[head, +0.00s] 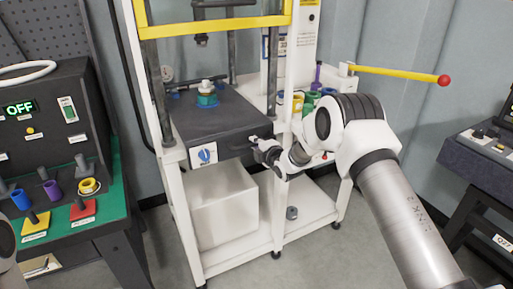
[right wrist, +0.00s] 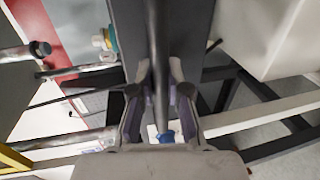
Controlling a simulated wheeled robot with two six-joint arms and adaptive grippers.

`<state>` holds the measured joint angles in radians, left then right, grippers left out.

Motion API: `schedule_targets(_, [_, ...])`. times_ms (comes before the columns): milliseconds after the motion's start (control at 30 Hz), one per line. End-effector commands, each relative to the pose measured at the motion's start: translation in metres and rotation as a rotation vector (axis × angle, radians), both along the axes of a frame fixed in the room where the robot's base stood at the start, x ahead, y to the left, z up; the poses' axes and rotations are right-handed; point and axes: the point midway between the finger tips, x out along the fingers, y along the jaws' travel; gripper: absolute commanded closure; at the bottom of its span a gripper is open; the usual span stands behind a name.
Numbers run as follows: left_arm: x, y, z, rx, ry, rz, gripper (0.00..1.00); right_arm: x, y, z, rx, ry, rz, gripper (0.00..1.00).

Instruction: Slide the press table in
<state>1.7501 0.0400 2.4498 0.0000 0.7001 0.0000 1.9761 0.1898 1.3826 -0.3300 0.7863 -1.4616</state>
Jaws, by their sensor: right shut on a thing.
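The press table (head: 225,118) is a dark slab in the white press frame (head: 172,190). A small blue and green part with a pale top (head: 207,97) stands on it, and a blue knob on a white plate (head: 204,154) is on its front. My right gripper (head: 268,150) is at the table's front right corner. In the right wrist view, the fingers (right wrist: 160,85) are on both sides of a dark bar (right wrist: 157,30), which looks like the table's handle. The handle is mostly hidden in the head view. My left gripper is out of view.
A yellow crossbar (head: 215,27) spans the frame above the table. A white box (head: 222,205) sits below it. A yellow lever with a red knob (head: 400,74) sticks out right. A green-topped bench (head: 105,200) stands left. Grey floor is clear in front.

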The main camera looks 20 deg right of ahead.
Motion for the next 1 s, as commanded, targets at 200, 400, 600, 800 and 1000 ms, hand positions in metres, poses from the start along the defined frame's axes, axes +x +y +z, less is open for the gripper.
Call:
schedule_targets(200, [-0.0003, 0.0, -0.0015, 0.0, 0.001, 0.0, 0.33, -0.0002, 0.0007, -0.0017, -0.001, 0.003, 0.001, 1.0])
schedule_targets(400, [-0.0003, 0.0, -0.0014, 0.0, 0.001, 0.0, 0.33, 0.0003, 0.0006, -0.0005, -0.001, 0.001, 0.001, 1.0])
schedule_targets(600, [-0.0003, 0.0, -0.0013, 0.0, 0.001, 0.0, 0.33, 0.0004, 0.0005, 0.0002, -0.001, -0.001, 0.001, 0.59])
schedule_targets(800, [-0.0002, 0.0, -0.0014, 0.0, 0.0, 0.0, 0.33, -0.0001, 0.0004, -0.001, 0.0, 0.002, 0.001, 0.59])
schedule_targets(1000, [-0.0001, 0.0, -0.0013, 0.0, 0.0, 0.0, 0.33, -0.0069, -0.0004, 0.0001, 0.001, 0.003, 0.001, 0.59])
